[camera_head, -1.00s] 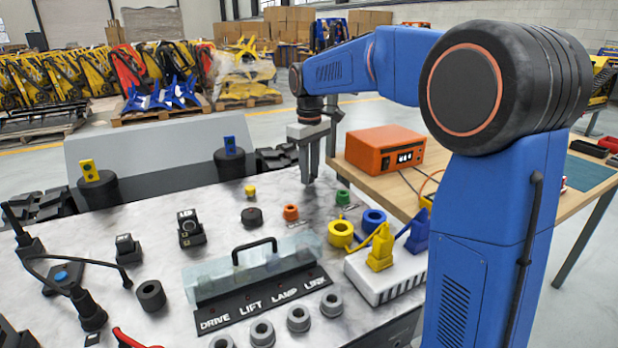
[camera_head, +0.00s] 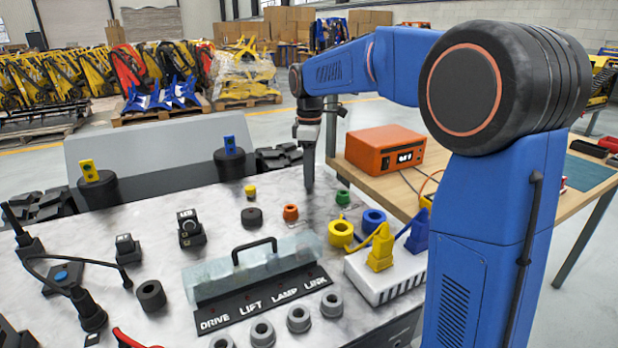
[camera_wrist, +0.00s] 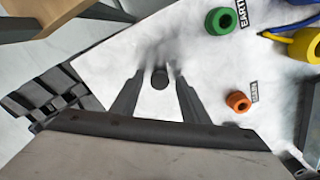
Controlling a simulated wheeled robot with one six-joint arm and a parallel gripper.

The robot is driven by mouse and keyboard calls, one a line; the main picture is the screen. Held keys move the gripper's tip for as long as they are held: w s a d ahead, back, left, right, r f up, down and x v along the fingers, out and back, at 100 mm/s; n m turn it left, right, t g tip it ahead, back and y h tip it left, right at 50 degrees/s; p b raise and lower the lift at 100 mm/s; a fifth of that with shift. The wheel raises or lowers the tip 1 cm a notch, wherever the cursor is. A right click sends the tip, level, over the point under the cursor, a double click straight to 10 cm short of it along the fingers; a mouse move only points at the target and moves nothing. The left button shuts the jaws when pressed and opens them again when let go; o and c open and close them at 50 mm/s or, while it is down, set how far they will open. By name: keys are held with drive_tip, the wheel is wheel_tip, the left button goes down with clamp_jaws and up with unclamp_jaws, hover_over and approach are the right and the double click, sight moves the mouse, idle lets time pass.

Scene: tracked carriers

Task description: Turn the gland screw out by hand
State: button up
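My gripper (camera_head: 309,188) points down over the back right of the marbled tabletop, near the orange ring and the green ring. In the wrist view its two fingers (camera_wrist: 160,80) stand apart, with a small dark round knob (camera_wrist: 160,78) between them. The knob may be the gland screw, but I cannot confirm it. Pale gaps show on both sides of it, so the gripper looks open around it. A blurred grey patch lies just beyond the knob. In the head view the fingers hide this spot.
An orange ring (camera_head: 290,212), a green ring (camera_head: 342,198) and a black ring (camera_head: 251,216) lie close by. A yellow ring (camera_head: 341,233) and a blue ring (camera_head: 374,221) are to the right. A clear cover with a handle (camera_head: 254,262) stands in front. An orange box (camera_head: 384,149) is on the wooden table.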

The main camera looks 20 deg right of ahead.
drive_tip(key=m, duration=1)
drive_tip(key=shift+m, duration=0.3)
drive_tip(key=m, duration=0.3)
drive_tip(key=shift+m, duration=0.4)
drive_tip(key=m, duration=0.3)
drive_tip(key=shift+m, duration=0.4)
drive_tip(key=m, duration=0.3)
drive_tip(key=shift+m, duration=0.4)
drive_tip(key=m, duration=0.7)
drive_tip(key=shift+r, duration=0.1)
